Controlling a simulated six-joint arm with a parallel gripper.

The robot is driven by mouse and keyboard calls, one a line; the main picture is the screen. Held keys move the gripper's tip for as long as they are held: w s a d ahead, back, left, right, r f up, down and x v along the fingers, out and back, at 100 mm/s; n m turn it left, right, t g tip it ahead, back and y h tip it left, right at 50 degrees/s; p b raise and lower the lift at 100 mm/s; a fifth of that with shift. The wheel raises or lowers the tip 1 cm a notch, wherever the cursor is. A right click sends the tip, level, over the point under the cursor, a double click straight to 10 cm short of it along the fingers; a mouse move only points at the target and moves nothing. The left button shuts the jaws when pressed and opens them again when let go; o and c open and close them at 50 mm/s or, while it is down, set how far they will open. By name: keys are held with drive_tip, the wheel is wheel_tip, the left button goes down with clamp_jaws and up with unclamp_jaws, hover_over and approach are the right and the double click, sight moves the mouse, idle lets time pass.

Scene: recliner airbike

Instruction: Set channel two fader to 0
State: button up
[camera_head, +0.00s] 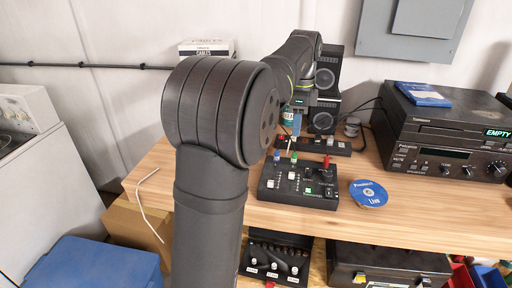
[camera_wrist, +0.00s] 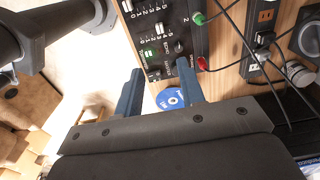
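The black mixer (camera_head: 318,203) lies on the wooden table; part of it shows at the top of the wrist view (camera_wrist: 181,14). Its white-capped faders run in rows. The cap in line with the green plug (camera_head: 293,156), near the printed 2, appears to be channel two's (camera_head: 291,176); it also shows in the wrist view (camera_wrist: 163,30). Its exact scale reading is too small to tell. My gripper (camera_head: 294,124) is above the mixer's far side. In the wrist view its two blue fingers (camera_wrist: 160,68) are apart and empty, with none touching a fader.
A power strip (camera_head: 336,145) with cables lies behind. A blue disc (camera_head: 368,193) lies to the right, before the black stereo units (camera_head: 440,145). Speakers (camera_head: 328,72) stand at the back.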

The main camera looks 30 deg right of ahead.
sight(292, 173)
wheel_tip(292, 173, down, 17)
drive_tip(key=shift+f, duration=0.2)
idle(0.3)
clamp_jaws()
